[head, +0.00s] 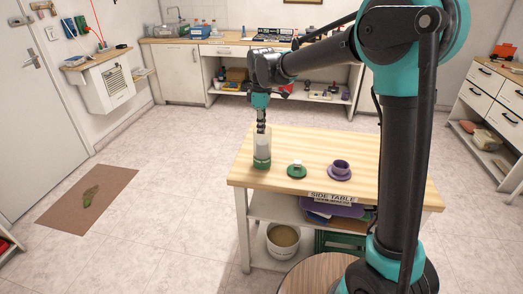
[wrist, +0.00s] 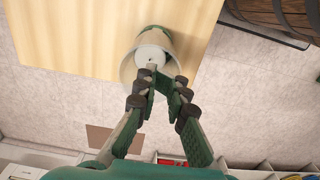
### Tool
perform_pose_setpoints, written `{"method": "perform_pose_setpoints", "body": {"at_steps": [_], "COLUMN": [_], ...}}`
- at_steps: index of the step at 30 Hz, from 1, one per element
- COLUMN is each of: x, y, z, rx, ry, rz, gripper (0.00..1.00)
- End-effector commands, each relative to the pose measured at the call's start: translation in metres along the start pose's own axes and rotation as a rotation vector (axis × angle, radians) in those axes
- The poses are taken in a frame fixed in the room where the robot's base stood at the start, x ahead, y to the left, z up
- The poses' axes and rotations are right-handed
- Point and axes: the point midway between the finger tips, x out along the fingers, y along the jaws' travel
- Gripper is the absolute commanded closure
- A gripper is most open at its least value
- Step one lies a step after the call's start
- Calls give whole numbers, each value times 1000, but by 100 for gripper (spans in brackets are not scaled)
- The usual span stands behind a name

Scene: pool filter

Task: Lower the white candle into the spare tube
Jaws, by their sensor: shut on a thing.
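The white candle (wrist: 153,54) is seen end-on in the wrist view, a pale cylinder with a small dark spot in its top. It is within the mouth of the tube; how deep it sits cannot be told. The tube (head: 262,148) stands upright near the left side of the side table, with a pale see-through body and a green base. Its rim (wrist: 127,70) surrounds the candle in the wrist view. My gripper (head: 261,127) points down at the tube's top and is shut on the candle. Its fingertips (wrist: 164,80) partly hide the candle and rim.
A white bucket (head: 283,240) is on the shelf below. The table's back is clear.

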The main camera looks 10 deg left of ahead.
Motion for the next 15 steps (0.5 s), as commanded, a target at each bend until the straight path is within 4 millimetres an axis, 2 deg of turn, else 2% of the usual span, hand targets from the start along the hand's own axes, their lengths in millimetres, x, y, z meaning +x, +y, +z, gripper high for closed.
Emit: {"method": "perform_pose_setpoints", "body": {"at_steps": [12,13,15], "x": [1,1,1], "y": [0,0,0], "z": [0,0,0], "rx": [0,0,0], "ry": [0,0,0], "rz": [1,1,1], "gripper": [100,89,80]}}
